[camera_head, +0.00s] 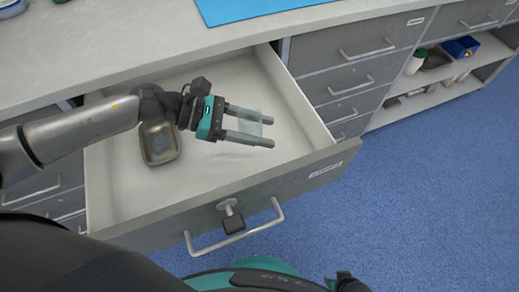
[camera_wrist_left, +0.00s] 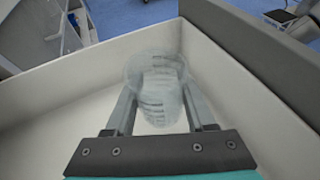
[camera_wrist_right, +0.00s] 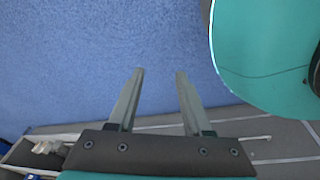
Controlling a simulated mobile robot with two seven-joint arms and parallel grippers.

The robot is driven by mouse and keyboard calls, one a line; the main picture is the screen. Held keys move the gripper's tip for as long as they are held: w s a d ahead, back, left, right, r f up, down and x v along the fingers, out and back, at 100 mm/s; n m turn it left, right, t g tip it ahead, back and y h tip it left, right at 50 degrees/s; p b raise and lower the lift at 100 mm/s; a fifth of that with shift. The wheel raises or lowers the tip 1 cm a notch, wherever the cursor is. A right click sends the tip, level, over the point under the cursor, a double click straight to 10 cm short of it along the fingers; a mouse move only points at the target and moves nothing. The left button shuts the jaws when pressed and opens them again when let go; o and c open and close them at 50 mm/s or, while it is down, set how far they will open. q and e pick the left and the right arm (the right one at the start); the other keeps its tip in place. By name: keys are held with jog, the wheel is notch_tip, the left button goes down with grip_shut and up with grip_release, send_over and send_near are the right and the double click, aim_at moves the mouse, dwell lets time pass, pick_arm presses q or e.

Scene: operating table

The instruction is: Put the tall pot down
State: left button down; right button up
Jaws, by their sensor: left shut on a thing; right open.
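The tall pot (camera_head: 249,119) is a clear, see-through vessel. My left gripper (camera_head: 268,132) is shut on it, one finger on each side, over the inside of the open drawer (camera_head: 115,195). In the left wrist view the pot (camera_wrist_left: 156,85) sits between the fingers (camera_wrist_left: 160,125), its round rim toward the drawer's corner. I cannot tell whether its base touches the drawer floor. My right gripper (camera_wrist_right: 156,72) is open and empty, above the blue floor; only a dark bit of that arm shows at the bottom of the head view.
A square metal bowl (camera_head: 159,143) stands in the drawer, left of the pot and partly under my left wrist. The drawer's right part is free. The counter (camera_head: 120,40) lies behind, with a blue mat (camera_head: 250,8). Shut drawers (camera_head: 355,50) and a shelf stand at right.

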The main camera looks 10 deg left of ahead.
aim_at(260, 155)
pick_arm(q)
notch_tip(260, 155, down, 3)
jog(key=shift+r+b, duration=0.2)
jog(key=shift+b, duration=0.15)
jog(key=shift+f+b, duration=0.8)
jog(key=shift+f, duration=1.7)
pick_arm(e)
jog(key=w+a+r, duration=0.3)
jog(key=w, duration=0.1)
jog(key=shift+a+r, duration=0.15)
jog(key=shift+r, duration=0.2)
jog(key=shift+w, duration=0.1)
pick_arm(q)
jog(key=shift+f+b, duration=0.15)
jog(key=shift+b, duration=0.15)
jog(key=shift+c, duration=1.3)
grip_release()
pick_arm(e)
jog(key=shift+w+a+r, duration=0.15)
jog(key=shift+w+r, duration=0.05)
jog(key=shift+r, duration=0.15)
jog(key=shift+s, duration=0.1)
